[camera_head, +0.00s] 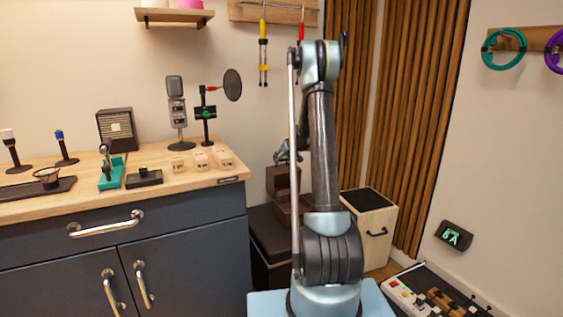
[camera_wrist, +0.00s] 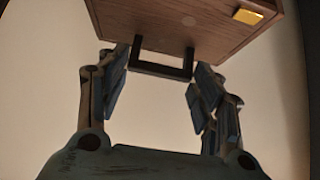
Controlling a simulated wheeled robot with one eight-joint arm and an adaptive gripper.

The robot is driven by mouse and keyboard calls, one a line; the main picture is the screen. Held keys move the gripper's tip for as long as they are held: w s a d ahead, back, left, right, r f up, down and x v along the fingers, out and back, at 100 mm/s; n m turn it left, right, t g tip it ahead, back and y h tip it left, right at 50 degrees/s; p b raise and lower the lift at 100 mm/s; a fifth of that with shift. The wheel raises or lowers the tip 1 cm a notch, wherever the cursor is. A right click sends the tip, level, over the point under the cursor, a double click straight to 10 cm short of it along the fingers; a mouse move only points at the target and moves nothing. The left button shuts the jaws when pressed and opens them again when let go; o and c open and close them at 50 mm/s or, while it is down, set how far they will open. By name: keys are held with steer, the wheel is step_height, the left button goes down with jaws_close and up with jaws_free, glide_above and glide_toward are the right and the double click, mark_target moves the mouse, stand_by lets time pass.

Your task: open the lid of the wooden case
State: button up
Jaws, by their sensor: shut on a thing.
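The brown wooden case (camera_head: 282,180) is partly hidden behind my arm in the head view, low in the corner right of the counter. In the wrist view, a wooden face of the case (camera_wrist: 180,22) fills the top, with a dark U-shaped handle (camera_wrist: 160,71) and a yellow metal piece (camera_wrist: 248,16). My gripper (camera_wrist: 163,75) has one finger at each end of the handle and is shut on it. In the head view my gripper (camera_head: 286,153) is small and at the case's top. How far the lid is raised is hard to tell.
A wooden counter (camera_head: 80,205) with dark drawers stands at left, holding microphones and small boxes. A dark box (camera_head: 268,235) is below the case. A pale wooden box (camera_head: 372,228) stands to the right, and a pedalboard (camera_head: 435,295) lies on the floor at lower right.

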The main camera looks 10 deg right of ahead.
steer(key=shift+s, duration=0.1)
steer(key=o, duration=1.5)
steer(key=shift+f, duration=0.1)
steer(key=v, duration=1.2)
